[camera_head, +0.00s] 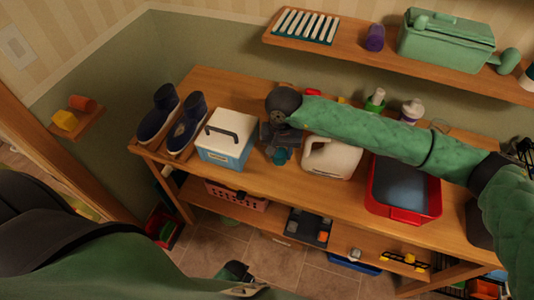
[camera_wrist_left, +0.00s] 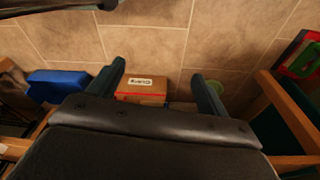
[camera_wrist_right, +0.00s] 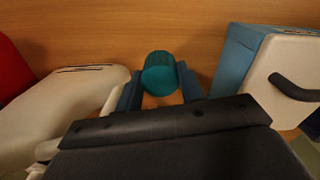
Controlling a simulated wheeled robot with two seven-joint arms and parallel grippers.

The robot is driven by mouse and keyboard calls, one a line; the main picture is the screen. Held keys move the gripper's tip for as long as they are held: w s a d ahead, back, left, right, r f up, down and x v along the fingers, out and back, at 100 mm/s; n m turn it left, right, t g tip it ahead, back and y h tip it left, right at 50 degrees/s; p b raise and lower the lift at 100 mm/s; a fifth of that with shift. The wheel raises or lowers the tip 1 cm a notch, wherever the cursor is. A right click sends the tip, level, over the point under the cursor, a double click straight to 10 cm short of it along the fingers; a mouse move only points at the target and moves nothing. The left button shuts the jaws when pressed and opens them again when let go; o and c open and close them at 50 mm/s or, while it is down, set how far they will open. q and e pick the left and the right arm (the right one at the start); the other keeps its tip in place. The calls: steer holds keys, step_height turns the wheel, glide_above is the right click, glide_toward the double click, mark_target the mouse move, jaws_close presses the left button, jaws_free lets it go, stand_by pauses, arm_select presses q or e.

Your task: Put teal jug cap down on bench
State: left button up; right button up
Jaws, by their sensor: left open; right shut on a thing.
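The teal jug cap (camera_wrist_right: 159,75) is held between the fingertips of my right gripper (camera_wrist_right: 159,88), which is shut on it. In the head view the cap (camera_head: 281,157) shows below my right gripper (camera_head: 279,149), over the wooden bench (camera_head: 258,181) between the cooler and the white jug (camera_head: 331,158). Bare bench top lies behind the cap in the right wrist view. I cannot tell whether the cap touches the bench. My left gripper (camera_wrist_left: 160,84) is open and empty, pointing at the tiled floor.
A blue cooler with a white lid (camera_head: 226,138) stands left of the cap, with dark boots (camera_head: 186,127) beyond it. A red tub (camera_head: 402,208) stands right of the jug. A shelf (camera_head: 340,58) hangs above the bench. My right arm crosses over the jug and tub.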

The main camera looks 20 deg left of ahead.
steer(key=a, duration=0.1)
steer(key=a+f+p, duration=0.1)
steer(key=a, duration=0.1)
steer(key=a+f+p, duration=0.1)
steer(key=shift+w+a+f, duration=0.15)
steer(key=shift+w+a, duration=0.05)
steer(key=shift+w, duration=0.15)
steer(key=shift+a+f, duration=0.15)
steer(key=shift+f, duration=0.1)
steer(key=shift+f+p, duration=1.3)
steer(key=shift+f, duration=0.65)
arm_select(q)
steer(key=s+a+f, duration=0.4)
steer(key=s+f, duration=0.2)
steer(key=f, duration=0.2)
steer(key=shift+d+f, duration=0.1)
arm_select(e)
steer(key=shift+f, duration=0.1)
arm_select(q)
steer(key=shift+w, duration=0.25)
steer(key=shift+b, duration=0.3)
